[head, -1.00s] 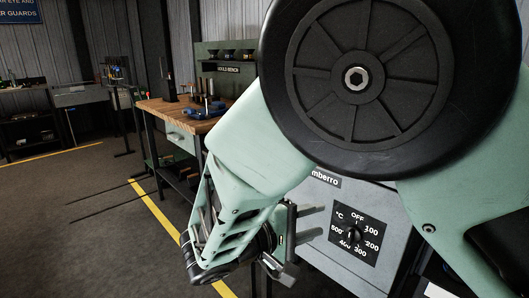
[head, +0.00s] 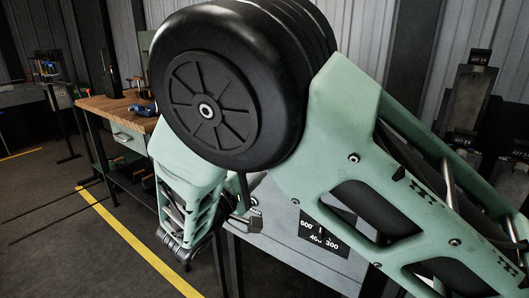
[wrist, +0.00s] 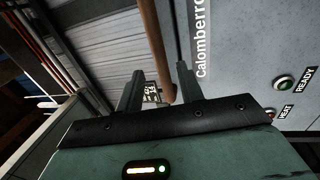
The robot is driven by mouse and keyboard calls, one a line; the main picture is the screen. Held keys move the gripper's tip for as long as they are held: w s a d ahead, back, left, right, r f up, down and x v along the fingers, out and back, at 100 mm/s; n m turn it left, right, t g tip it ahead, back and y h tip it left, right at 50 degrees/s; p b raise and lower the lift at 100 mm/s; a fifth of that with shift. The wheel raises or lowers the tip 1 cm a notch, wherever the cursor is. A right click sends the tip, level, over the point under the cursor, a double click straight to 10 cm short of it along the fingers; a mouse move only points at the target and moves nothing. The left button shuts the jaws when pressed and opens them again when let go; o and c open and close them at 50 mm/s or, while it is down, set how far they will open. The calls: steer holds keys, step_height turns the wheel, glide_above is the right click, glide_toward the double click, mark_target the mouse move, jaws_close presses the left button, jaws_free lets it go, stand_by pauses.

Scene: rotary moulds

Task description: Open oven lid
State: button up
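The grey oven (head: 265,205) stands behind my arm in the head view, its dial panel (head: 322,238) partly covered. In the wrist view, the oven front (wrist: 240,60) fills the right side, with "calomberro" lettering, a READY lamp and another lamp. My gripper (wrist: 162,85) is open, both fingers apart. A brown rod (wrist: 153,45) shows between the fingers in the picture; I cannot tell whether it is the lid handle or touches them. In the head view my gripper (head: 246,212) is mostly hidden beside the oven's left side. The lid itself cannot be made out.
A wooden-topped workbench (head: 113,108) with tools stands to the left. A yellow line (head: 135,240) runs along the floor, with open floor left of it. Dark equipment (head: 475,90) stands against the wall at right.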

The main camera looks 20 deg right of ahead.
steer(key=x, duration=0.6)
steer(key=shift+w+d, duration=0.15)
steer(key=shift+d, duration=0.05)
steer(key=shift+r+p, duration=0.1)
steer(key=shift+p, duration=0.2)
jaws_close()
